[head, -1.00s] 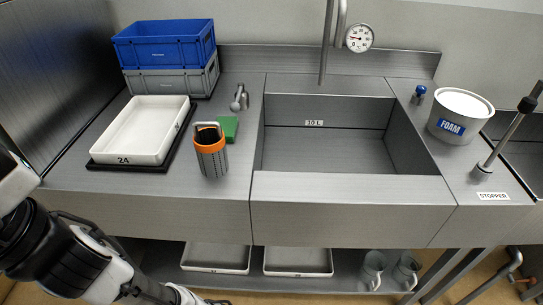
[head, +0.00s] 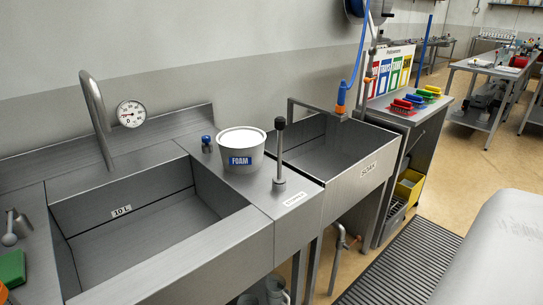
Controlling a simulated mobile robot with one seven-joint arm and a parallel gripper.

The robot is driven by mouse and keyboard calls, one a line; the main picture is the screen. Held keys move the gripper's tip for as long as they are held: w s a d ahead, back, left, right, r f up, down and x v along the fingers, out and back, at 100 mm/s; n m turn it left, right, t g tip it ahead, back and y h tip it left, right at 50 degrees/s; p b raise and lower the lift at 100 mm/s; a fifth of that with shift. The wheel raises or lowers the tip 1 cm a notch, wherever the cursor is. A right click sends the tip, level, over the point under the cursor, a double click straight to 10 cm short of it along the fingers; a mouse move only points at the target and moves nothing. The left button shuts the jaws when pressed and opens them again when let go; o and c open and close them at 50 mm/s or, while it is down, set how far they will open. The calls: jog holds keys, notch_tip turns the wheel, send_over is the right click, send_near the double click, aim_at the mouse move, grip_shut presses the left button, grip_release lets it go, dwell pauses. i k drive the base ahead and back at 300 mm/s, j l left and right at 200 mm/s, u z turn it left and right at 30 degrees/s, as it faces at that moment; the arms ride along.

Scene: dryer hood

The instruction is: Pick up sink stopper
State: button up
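The sink stopper (head: 279,160) is an upright metal rod with a black knob on top and a wider round foot. It stands on the steel strip between the two basins, in the middle of the head view. A white label reading STOPPER (head: 294,199) lies just in front of its foot. The stopper's knob stands clear above the counter, close to the right side of the FOAM tub. My gripper is not in view.
The FOAM tub (head: 241,150) and a small blue-topped knob (head: 206,144) stand behind and left of the stopper. The 10 L basin (head: 140,225) is left, the SOAK basin (head: 352,180) right. A slatted floor mat (head: 405,262) lies at the lower right.

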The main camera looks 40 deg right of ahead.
aim_at(280, 122)
jog(key=i+j+z, duration=0.1)
jog(key=z, duration=1.75)
jog(key=j, duration=0.85)
jog(key=i, duration=0.95)
